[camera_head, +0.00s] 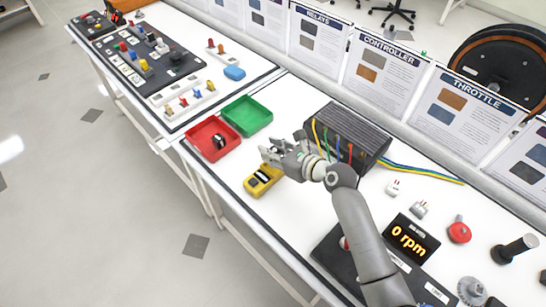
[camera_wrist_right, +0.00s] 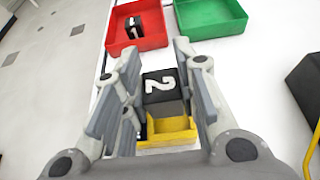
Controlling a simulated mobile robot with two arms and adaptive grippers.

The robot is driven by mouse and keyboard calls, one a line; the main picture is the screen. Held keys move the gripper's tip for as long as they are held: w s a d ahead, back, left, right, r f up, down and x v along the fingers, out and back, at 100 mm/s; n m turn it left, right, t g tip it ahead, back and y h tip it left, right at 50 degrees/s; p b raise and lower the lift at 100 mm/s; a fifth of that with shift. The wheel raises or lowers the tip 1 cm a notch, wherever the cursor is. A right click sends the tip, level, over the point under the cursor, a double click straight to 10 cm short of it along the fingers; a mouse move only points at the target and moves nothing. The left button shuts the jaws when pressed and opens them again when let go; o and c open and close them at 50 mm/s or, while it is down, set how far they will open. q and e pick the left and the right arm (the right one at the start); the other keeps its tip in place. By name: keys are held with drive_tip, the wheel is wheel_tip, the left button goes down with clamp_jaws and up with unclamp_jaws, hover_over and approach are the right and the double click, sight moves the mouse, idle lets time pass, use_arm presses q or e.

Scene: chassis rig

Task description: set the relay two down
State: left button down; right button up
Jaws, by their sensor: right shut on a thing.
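My right gripper (camera_head: 276,156) is shut on relay two (camera_wrist_right: 162,85), a dark block with a white "2" on its top, between the fingers in the right wrist view (camera_wrist_right: 157,70). Whether the relay touches anything below is unclear. A red tray (camera_head: 197,134) holds a dark relay (camera_wrist_right: 133,27) marked "1". The green tray (camera_head: 247,115) beside it looks empty. My left gripper is out of view.
A dark finned controller box (camera_head: 348,133) with coloured wires stands right of the gripper. Nearer right are the rpm display (camera_head: 409,240) and a red button (camera_head: 459,231). Upright cards line the back. Bare table lies between the trays and the yellow meter.

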drive_tip(key=shift+f, duration=1.4)
drive_tip(key=shift+f, duration=0.2)
drive_tip(key=o, duration=1)
drive_tip(key=shift+r, duration=0.15)
drive_tip(key=shift+s+d+r, duration=0.1)
drive_tip(key=shift+s, duration=0.05)
drive_tip(key=v, duration=1.1)
drive_tip(key=shift+s+d+r, duration=0.2)
drive_tip(key=shift+d, duration=0.05)
